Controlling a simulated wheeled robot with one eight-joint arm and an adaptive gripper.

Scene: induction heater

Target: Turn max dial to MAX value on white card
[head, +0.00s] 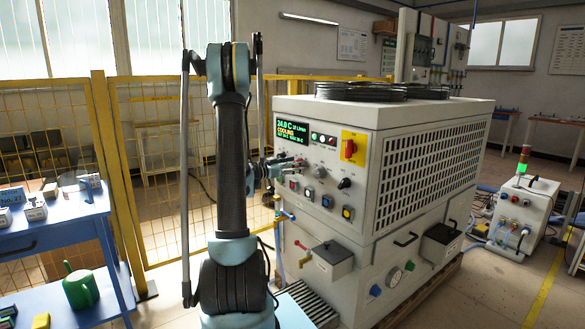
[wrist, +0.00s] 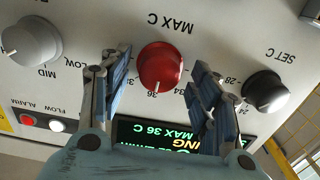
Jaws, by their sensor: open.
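The red MAX C dial (wrist: 161,68) is in the middle of the wrist view, where the panel appears upside down. Its white pointer mark is at the dial's lower edge in the picture, near the printed 36. My gripper (wrist: 158,76) is open, with one blue-padded finger on each side of the dial; I cannot tell whether they touch it. In the head view my gripper (head: 283,163) is at the front panel of the white machine (head: 370,190), and the red dial is not distinguishable there. The wrist view display (wrist: 170,133) reads MAX 36 C. I cannot identify the white card.
A black SET C knob (wrist: 264,91) and a grey knob (wrist: 32,42) flank the red dial. A red switch on a yellow plate (head: 353,148) is right of my gripper. A blue table (head: 50,236) and yellow mesh fence (head: 165,185) stand to the left.

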